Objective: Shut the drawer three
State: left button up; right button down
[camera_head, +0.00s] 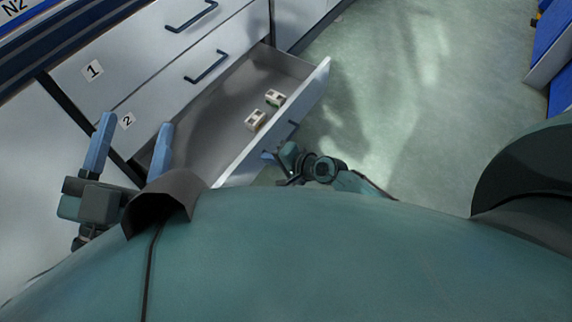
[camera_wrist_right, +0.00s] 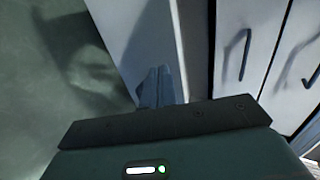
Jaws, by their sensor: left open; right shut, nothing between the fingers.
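The open drawer, third down below the ones labelled 1 and 2, is pulled far out in the head view; its white front panel (camera_head: 308,91) faces the floor side. Its own number label is not visible. Two small white-and-beige boxes (camera_head: 264,109) lie inside. My right gripper (camera_head: 268,157) is shut and empty at the outer side of the front panel, by its lower end. In the right wrist view its fingers (camera_wrist_right: 159,84) lie close to a white panel; I cannot tell whether they touch. My left gripper (camera_head: 137,126) is open, in front of the cabinet by the drawer's left side.
The shut drawers one (camera_head: 150,50) and two (camera_head: 225,45) above have dark bar handles; two handles (camera_wrist_right: 243,55) also show in the right wrist view. Green floor (camera_head: 400,100) to the right is open. A blue-and-white unit (camera_head: 553,55) stands at the far right.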

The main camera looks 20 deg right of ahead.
pick_arm(q)
jog(key=shift+w+r+m+h, duration=0.15)
jog(key=shift+r+m+h, duration=0.15)
jog(key=shift+r, duration=0.15)
pick_arm(e)
jog(key=shift+w+a+r, duration=0.1)
jog(key=shift+w+a, duration=0.85)
jog(key=shift+w, duration=0.3)
pick_arm(q)
jog(key=shift+a+t, duration=0.1)
jog(key=shift+t, duration=0.2)
